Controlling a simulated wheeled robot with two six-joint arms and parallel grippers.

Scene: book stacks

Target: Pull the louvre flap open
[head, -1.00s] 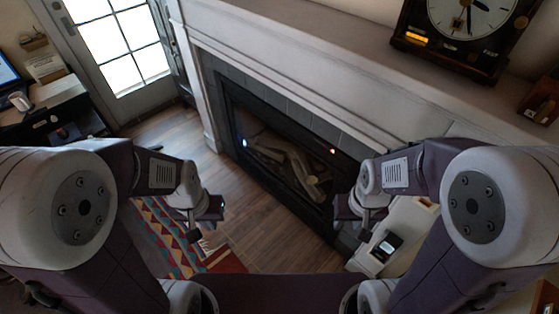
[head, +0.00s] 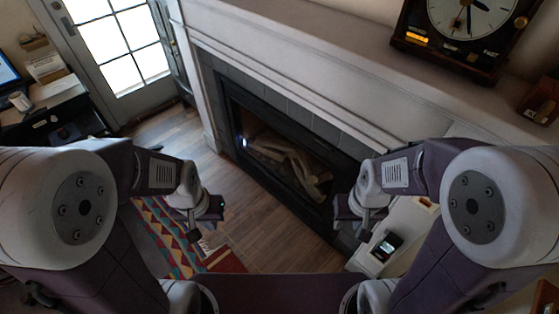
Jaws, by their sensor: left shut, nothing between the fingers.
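I cannot make out a louvre flap in the head view. My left gripper (head: 205,218) hangs over the floor in front of the fireplace, left of centre. It is shut and empty. My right gripper (head: 355,218) is by the right end of the fireplace opening, above a white cabinet. Its fingers are small and dark against the dark fireplace, so I cannot tell whether it is open or shut. Neither gripper visibly touches anything.
A dark-framed fireplace (head: 285,163) with logs sits under a pale mantel (head: 290,62). A clock (head: 466,30) stands on the mantel. A low white cabinet (head: 372,262) is at right. A glazed door (head: 112,45), a desk (head: 75,105) and a patterned rug (head: 175,240) are at left. Wooden floor lies between.

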